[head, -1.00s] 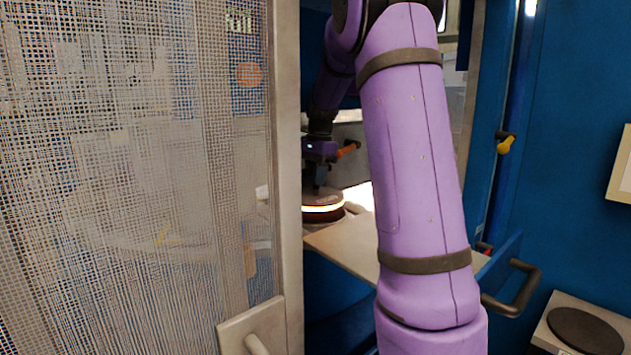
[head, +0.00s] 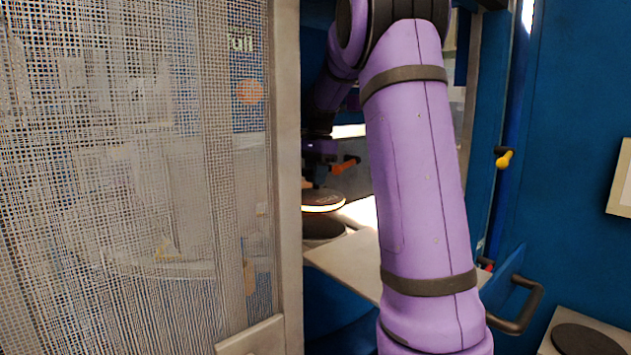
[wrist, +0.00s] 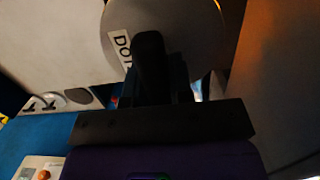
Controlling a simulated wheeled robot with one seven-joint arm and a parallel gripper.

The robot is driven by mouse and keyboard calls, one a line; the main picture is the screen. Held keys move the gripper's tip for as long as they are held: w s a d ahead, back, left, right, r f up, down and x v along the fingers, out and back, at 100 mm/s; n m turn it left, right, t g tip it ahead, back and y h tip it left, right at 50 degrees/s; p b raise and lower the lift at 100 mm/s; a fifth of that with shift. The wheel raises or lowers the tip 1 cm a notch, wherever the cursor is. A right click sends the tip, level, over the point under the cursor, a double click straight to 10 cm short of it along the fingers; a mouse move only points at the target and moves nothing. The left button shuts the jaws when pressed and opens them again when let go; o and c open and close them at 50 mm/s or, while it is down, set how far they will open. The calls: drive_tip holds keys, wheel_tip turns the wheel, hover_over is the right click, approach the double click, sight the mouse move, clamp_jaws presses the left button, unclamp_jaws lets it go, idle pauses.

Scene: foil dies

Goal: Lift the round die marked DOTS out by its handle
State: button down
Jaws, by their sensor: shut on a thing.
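The round die (head: 322,198) has a dark top and a bright lit rim in the head view. It hangs level, a little above a dark round base (head: 323,228), with a gap between them. In the wrist view the die (wrist: 200,28) is a grey disc with a white label (wrist: 119,42); the letters "DOT" show and the rest is covered. My gripper (head: 317,180) is directly above the die and shut on its handle. In the wrist view the gripper (wrist: 152,75) is dark and hides most of the handle.
A mesh door (head: 130,180) with a pale frame stands at the left, close to the opening. A pale shelf (head: 350,263) lies in front of the die. A blue panel with a dark handle (head: 520,305) is at the right, beside another dark round disc (head: 587,342).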

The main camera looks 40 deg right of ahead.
drive_tip(key=shift+r, duration=1.8)
